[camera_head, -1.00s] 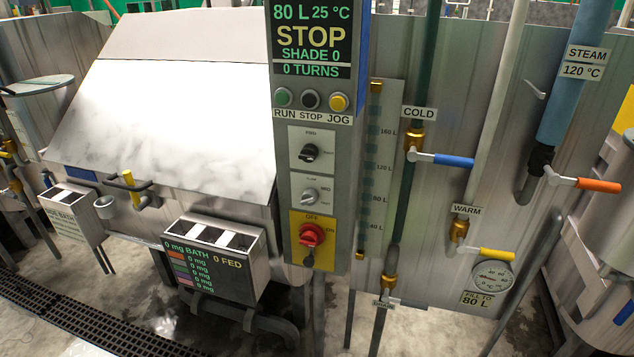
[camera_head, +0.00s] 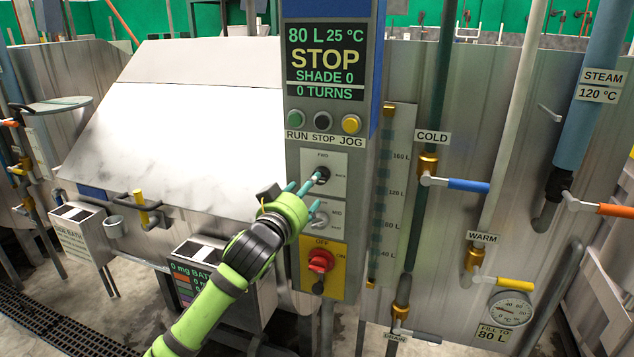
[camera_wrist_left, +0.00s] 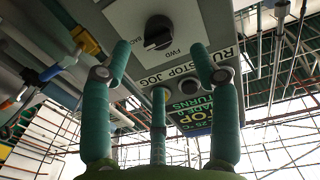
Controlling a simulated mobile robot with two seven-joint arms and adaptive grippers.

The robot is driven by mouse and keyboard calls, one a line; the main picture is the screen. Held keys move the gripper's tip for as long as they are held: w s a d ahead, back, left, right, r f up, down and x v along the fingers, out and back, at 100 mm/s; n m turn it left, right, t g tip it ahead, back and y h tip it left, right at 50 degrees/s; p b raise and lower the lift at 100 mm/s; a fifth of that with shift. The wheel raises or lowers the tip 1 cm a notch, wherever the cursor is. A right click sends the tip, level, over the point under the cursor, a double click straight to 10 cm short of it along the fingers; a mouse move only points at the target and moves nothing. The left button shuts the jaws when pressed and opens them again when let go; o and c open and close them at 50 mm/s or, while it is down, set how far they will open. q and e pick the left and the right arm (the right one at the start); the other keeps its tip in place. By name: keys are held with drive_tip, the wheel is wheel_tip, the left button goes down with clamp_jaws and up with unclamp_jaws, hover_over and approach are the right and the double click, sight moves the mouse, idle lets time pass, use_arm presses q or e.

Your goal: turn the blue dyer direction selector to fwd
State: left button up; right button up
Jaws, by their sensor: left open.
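The direction selector is a black knob (camera_head: 322,174) on a white plate (camera_head: 338,162) in the grey control column below the blue housing. It also shows in the left wrist view (camera_wrist_left: 158,32), with FWD printed beside it. I cannot surely tell which mark its pointer faces. My left gripper (camera_head: 304,184) reaches up from below with teal fingers spread in front of the plate. In the left wrist view its fingers (camera_wrist_left: 162,70) are open, with the knob beyond and between the two outer tips. I cannot tell whether any finger touches it. The display (camera_head: 325,61) reads STOP.
A smaller grey knob (camera_head: 320,218) sits just below, partly behind my fingers. A red switch (camera_head: 321,260) is lower on a yellow plate. RUN, STOP and JOG buttons (camera_head: 322,121) are above. Pipes with a blue-handled valve (camera_head: 468,186) stand to the right.

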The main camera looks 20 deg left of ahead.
use_arm(q)
drive_tip(key=shift+w+d+f+p, duration=0.15)
drive_tip(key=shift+w+p, duration=0.35)
drive_tip(key=shift+w, duration=1.2)
drive_tip(key=shift+w+d+r+p, duration=0.1)
drive_tip(key=shift+w+p, duration=0.35)
drive_tip(key=shift+w, duration=1.2)
drive_tip(key=c, duration=1.1)
